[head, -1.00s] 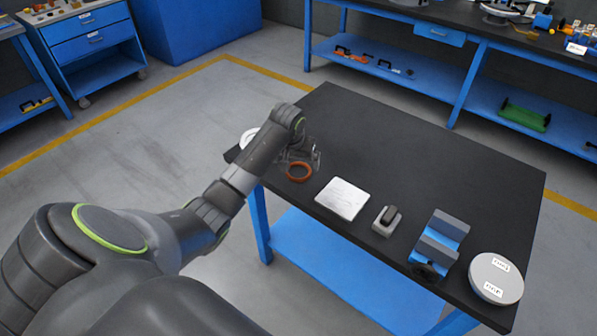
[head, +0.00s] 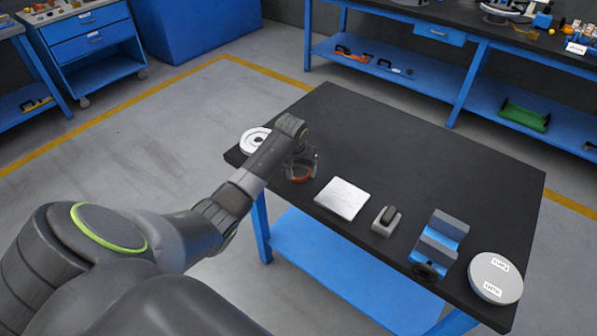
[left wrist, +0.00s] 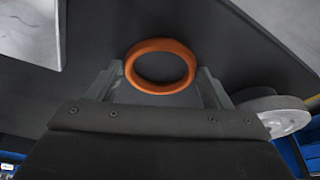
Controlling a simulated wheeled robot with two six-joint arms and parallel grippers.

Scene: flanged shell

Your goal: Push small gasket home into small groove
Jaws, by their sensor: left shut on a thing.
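An orange ring (head: 297,175), which looks like the gasket, is near the table's left front edge. In the left wrist view the ring (left wrist: 160,66) sits between the two fingertips of my left gripper (left wrist: 160,80), which is shut on it across its width. In the head view my left gripper (head: 300,164) points down around the ring and partly hides it. I cannot tell whether the ring still touches the table. A pale round flanged part (head: 254,139) stands to the left, partly behind my arm; it also shows in the left wrist view (left wrist: 275,108). My right gripper is not in view.
A white square plate (head: 342,198) lies right of the ring. Further right are a small grey holder with a dark block (head: 387,219), a blue and grey fixture (head: 438,240) and a round labelled disc (head: 496,276). The black table (head: 420,160) is clear toward the back.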

